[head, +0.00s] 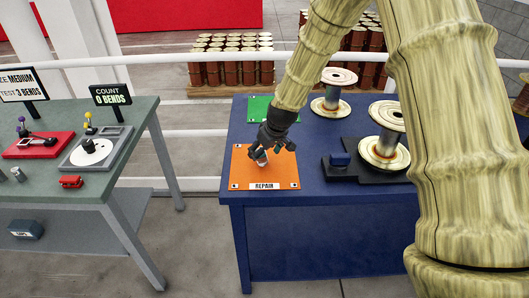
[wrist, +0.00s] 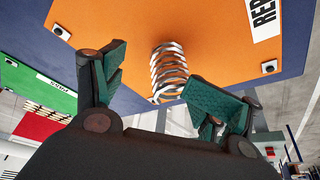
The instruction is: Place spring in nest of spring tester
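The spring (wrist: 168,70) is a silvery coil standing on the orange REPAIR mat (wrist: 110,25). In the head view the spring (head: 262,158) is small and partly hidden by my gripper. My gripper (head: 268,146) is just above the mat, over the spring. In the wrist view its two green-padded fingers (wrist: 158,73) are spread apart, with the spring between and beyond their tips; contact is not visible. I cannot tell which is the spring tester.
The blue table (head: 290,220) bears the orange mat, a green mat (head: 259,106), and large spools (head: 384,150) at right. A COUNT 0 BENDS sign (head: 110,95) and a small red object (head: 71,182) are on the green table (head: 125,180). A floor gap separates the tables.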

